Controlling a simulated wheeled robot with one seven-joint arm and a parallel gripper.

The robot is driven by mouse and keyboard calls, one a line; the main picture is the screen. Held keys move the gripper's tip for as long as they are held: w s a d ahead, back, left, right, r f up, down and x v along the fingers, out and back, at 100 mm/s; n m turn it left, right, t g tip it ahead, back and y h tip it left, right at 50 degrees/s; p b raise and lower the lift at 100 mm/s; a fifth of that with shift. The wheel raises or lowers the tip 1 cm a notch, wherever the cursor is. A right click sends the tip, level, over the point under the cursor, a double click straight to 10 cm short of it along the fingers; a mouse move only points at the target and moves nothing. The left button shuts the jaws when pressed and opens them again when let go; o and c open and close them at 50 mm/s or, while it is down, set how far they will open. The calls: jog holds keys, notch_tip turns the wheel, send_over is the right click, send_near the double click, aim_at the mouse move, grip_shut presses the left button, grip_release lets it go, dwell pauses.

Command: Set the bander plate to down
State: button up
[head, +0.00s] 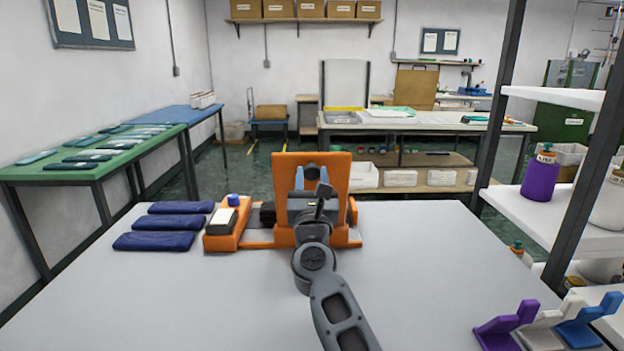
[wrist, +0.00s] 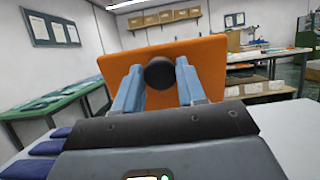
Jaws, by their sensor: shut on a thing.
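The bander (head: 257,239) is an orange machine on the grey-white table in front of me. Its orange plate (head: 340,165) stands up, close to upright, in the head view, and the same plate (wrist: 205,58) fills the middle of the wrist view. A dark round knob (wrist: 160,73) sits on the plate's near face. My gripper (head: 311,177) is at the plate, with its blue-grey fingers on either side of the knob, shut on it. My arm hides the lower middle of the bander in the head view.
Several folded dark blue cloths (head: 165,223) lie left of the bander. A white block (head: 222,218) and small blue button (head: 233,200) sit on its left end. Purple, white and blue stands (head: 508,325) are at the front right, by a shelf rack (head: 560,215).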

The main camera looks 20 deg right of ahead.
grip_shut()
